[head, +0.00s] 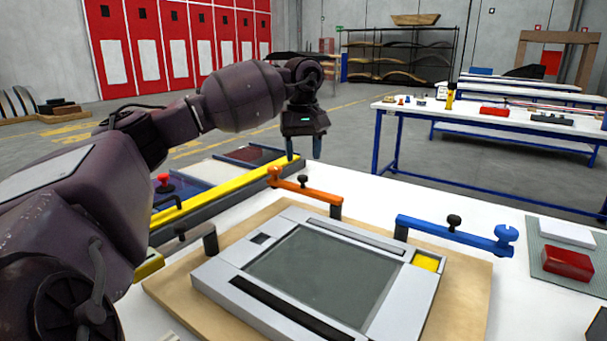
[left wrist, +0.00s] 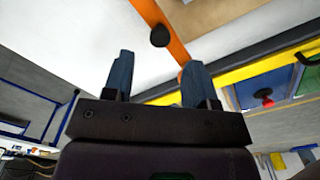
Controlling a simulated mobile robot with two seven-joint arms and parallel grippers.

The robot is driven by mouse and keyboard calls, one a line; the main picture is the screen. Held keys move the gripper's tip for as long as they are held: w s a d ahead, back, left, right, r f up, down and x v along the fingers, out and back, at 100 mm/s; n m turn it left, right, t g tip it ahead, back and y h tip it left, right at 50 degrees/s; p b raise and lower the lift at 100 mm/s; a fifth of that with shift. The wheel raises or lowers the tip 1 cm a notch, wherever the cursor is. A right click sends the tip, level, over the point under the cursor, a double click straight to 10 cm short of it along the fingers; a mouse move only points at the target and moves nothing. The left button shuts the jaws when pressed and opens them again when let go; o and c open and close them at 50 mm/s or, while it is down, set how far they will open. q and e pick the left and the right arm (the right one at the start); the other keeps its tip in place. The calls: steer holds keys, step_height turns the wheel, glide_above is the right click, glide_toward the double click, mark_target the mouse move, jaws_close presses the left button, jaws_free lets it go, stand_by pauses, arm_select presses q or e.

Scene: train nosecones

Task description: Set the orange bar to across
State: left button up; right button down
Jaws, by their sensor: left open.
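The orange bar (head: 322,195) is on a post at the back edge of the grey panel frame (head: 223,272). It slants toward the upper left, with a black knob (head: 303,180) on top and a round orange end. My left gripper (head: 303,152) is open and empty, fingers pointing down, just behind and above the bar's free end. In the left wrist view the orange bar (left wrist: 176,46) runs from the top edge to behind one finger of my left gripper (left wrist: 157,68). The other finger is apart from it. Contact cannot be told. My right gripper is out of view.
A blue bar (head: 450,234) with a black knob is at the panel's right. A dark bar (head: 192,234) is at its left. A yellow-edged tray (head: 215,193) lies behind. A red box (head: 568,263) sits on a mat at the right.

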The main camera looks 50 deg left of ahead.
mark_target(303, 176)
arm_select(q)
steer(key=shift+f, duration=2.7)
jaws_close()
